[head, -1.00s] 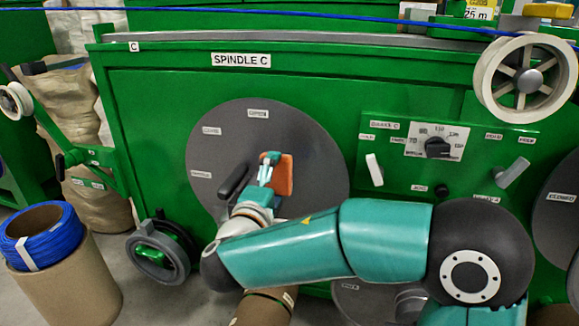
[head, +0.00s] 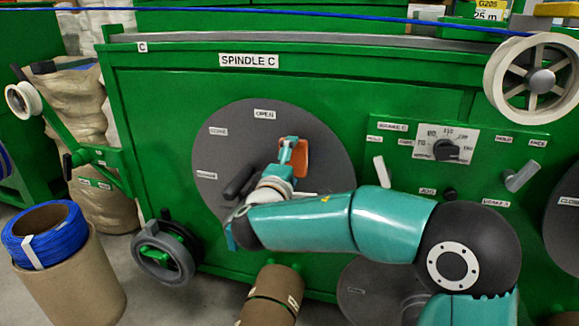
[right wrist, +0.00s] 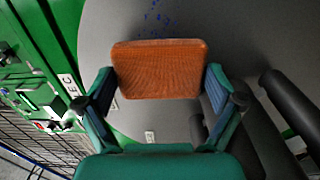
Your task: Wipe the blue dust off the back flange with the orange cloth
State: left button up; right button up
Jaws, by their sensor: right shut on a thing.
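The back flange is a large round grey disc (head: 225,160) on the green machine under the SPINDLE C label. My right gripper (head: 290,158) is in front of the disc, shut on the orange cloth (head: 303,160). In the right wrist view the cloth (right wrist: 160,68) is a flat pad between the two fingers, in front of the grey face (right wrist: 210,22). Blue dust specks (right wrist: 155,17) show on that face just beyond the cloth's upper edge. Whether the cloth touches the disc I cannot tell. My left gripper is out of view.
A black handle (head: 238,183) sticks out from the disc, left of my gripper; it also shows right of the cloth in the right wrist view (right wrist: 290,105). A control panel (head: 470,150) with knob and levers is at right. A blue cable (head: 300,16) runs across the top.

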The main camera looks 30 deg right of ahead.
aim_at(330, 156)
jog(key=shift+f+x, duration=0.25)
jog(key=shift+x, duration=0.85)
dwell(0.6)
jog(key=shift+s+d+r, duration=0.15)
jog(key=shift+s+d, duration=1.15)
jog(key=shift+s, duration=0.3)
jog(key=shift+s+d, duration=1.25)
jog(key=shift+s, duration=0.05)
jog(key=shift+w+a, duration=1.3)
jog(key=shift+w, duration=0.15)
jog(key=shift+w+a, duration=1.3)
jog(key=shift+w, duration=0.15)
jog(key=shift+v, duration=3.05)
